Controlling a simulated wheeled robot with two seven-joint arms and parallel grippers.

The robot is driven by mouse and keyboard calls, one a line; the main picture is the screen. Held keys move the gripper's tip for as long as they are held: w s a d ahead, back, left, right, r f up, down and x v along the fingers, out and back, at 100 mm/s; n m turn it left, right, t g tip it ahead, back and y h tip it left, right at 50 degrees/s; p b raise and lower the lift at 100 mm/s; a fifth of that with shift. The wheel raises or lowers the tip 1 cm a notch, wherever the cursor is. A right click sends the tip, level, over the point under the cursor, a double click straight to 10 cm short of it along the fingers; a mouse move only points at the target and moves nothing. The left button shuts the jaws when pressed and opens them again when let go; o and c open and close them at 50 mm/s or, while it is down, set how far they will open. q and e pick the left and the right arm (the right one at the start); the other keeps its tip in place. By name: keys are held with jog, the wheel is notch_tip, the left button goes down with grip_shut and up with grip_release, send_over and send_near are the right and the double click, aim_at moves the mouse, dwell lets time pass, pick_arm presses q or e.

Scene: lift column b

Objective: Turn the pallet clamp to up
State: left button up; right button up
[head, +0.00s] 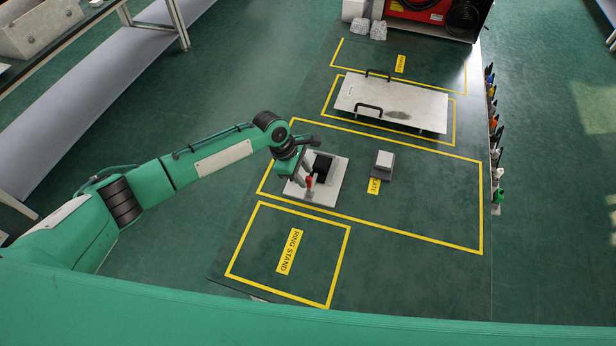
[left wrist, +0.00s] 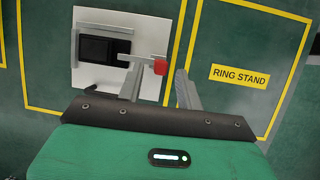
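The pallet clamp is a pale square plate (head: 327,193) with a black block (head: 322,165) and a lever tipped with a red knob (head: 309,181). In the left wrist view the plate (left wrist: 95,22), the dark block (left wrist: 100,47) and the red knob (left wrist: 160,67) show at the upper left. My left gripper (head: 303,172) is over the near left part of the clamp. In the left wrist view its two fingers (left wrist: 159,74) stand apart, with the red knob in line with the gap between them; I cannot tell whether they touch it. My right gripper is not in view.
A small grey block (head: 383,163) stands right of the clamp. A pale plate with two black handles (head: 390,103) lies farther back, before a red machine (head: 430,14). The yellow-outlined ring stand area (head: 262,245) is empty. Several tools line the table's right edge (head: 491,130).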

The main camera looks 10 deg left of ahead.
aim_at(308, 181)
pick_arm(q)
jog(key=shift+x, duration=1.8)
grip_shut()
